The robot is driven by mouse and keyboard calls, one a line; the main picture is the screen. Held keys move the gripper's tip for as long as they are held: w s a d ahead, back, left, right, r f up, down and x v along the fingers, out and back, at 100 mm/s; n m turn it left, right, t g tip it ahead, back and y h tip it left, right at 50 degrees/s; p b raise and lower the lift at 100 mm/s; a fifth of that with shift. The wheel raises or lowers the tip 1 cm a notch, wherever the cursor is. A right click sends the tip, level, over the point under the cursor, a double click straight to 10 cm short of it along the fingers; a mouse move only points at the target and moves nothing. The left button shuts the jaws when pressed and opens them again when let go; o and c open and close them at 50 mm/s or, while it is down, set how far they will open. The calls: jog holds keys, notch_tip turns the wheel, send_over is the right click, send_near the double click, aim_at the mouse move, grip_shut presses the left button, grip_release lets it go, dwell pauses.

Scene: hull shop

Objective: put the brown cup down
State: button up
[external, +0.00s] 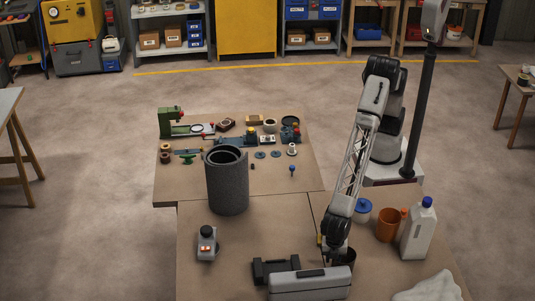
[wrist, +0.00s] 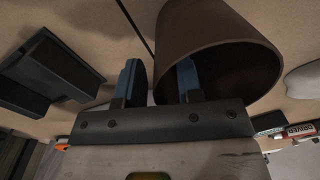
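The brown cup (wrist: 215,30) fills the upper right of the wrist view, its open mouth facing the camera. My gripper (wrist: 158,82) straddles the cup's near wall. One blue finger is inside the mouth and the other is outside to the left. The fingers are apart, and a narrow gap shows between the outer finger and the cup. In the external view the cup (external: 347,256) is a dark shape below my gripper (external: 335,245), partly hidden behind the grey toolbox. I cannot tell whether its base touches the table.
The grey toolbox (external: 310,284) stands close in front of the cup, with a black case (external: 274,269) beside it. An orange mug (external: 388,226), a white bottle (external: 419,230) and a blue-lidded tub (external: 362,211) are to the right. Bare table lies left around (external: 255,235).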

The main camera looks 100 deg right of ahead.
jog(key=shift+r, duration=0.2)
notch_tip(320, 180, up, 12)
jog(key=shift+w, duration=0.25)
dwell(0.4)
dwell(0.5)
dwell(0.4)
